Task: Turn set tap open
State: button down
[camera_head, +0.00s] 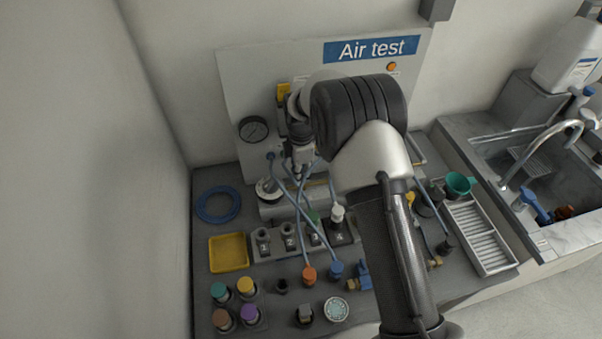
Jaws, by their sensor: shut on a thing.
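My gripper (299,168) is in front of the lower part of the white "Air test" panel (440,60), just right of the round gauge (253,129). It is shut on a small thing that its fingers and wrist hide. Blue hoses (302,200) pass close below the fingertips. I cannot make out which part is the set tap, nor its handle position. A blue-handled tap with a brass end (361,276) lies at the front of the bench, apart from the gripper.
My arm covers the panel's middle and the bench's right centre. A numbered block (263,244), yellow tray (229,252), blue ring (218,204) and several coloured caps (246,287) crowd the bench. A ribbed white tray (484,238) and sink (545,170) are at right.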

jog(key=c, duration=1.6)
grip_release()
jog(key=shift+c, duration=0.2)
jog(key=shift+r, duration=0.1)
notch_tip(320, 180, up, 12)
